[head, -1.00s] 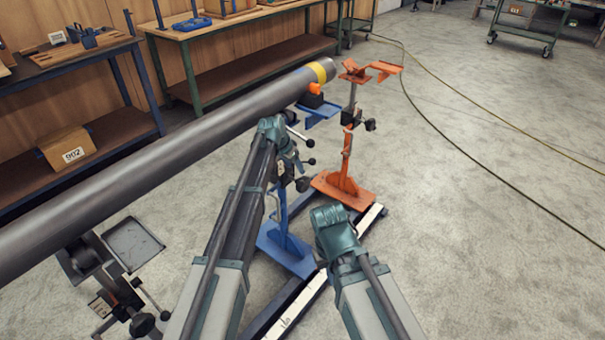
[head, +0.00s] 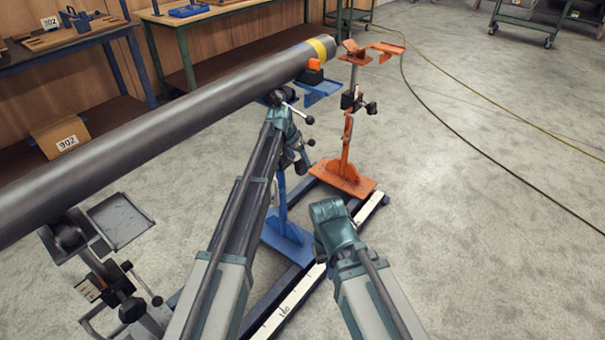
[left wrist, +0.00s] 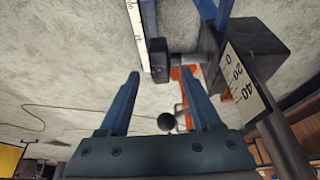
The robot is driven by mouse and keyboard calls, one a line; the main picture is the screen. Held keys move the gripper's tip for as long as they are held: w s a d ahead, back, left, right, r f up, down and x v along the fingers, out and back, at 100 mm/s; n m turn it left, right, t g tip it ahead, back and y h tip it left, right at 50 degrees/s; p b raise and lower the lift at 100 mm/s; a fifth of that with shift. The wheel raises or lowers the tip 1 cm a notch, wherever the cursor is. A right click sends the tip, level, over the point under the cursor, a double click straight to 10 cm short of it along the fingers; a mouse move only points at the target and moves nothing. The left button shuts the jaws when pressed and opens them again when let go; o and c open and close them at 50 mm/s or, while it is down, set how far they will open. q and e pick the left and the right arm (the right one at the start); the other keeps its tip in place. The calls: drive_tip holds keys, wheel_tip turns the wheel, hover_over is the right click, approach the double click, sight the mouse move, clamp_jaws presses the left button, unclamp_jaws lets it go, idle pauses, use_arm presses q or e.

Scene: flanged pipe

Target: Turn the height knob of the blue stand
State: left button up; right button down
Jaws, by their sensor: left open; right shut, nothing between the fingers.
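The blue stand (head: 285,238) is under the far end of the grey pipe, partly hidden behind my left arm. In the left wrist view, a black knob (left wrist: 160,62) sits on a short shaft from a dark block with a 0-20-40 scale (left wrist: 240,80). My left gripper (left wrist: 160,74) is open, its fingertips on either side of the knob's line and seemingly just short of it; contact cannot be told. In the head view the left gripper (head: 299,160) is beside the blue post. My right gripper (head: 330,212) is lower right, away from the stand, its fingers hidden.
The grey pipe (head: 150,130) crosses the left side. An orange stand (head: 345,175) is just beyond the blue one. Black ball handles (head: 309,120) stick out near my left wrist. A floor rail (head: 300,290) runs below.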

sight(301, 162)
use_arm(q)
drive_tip(key=b+x, duration=0.4)
drive_tip(key=x, duration=0.2)
drive_tip(key=shift+w+f+b, duration=0.1)
drive_tip(key=shift+b, duration=0.25)
clamp_jaws()
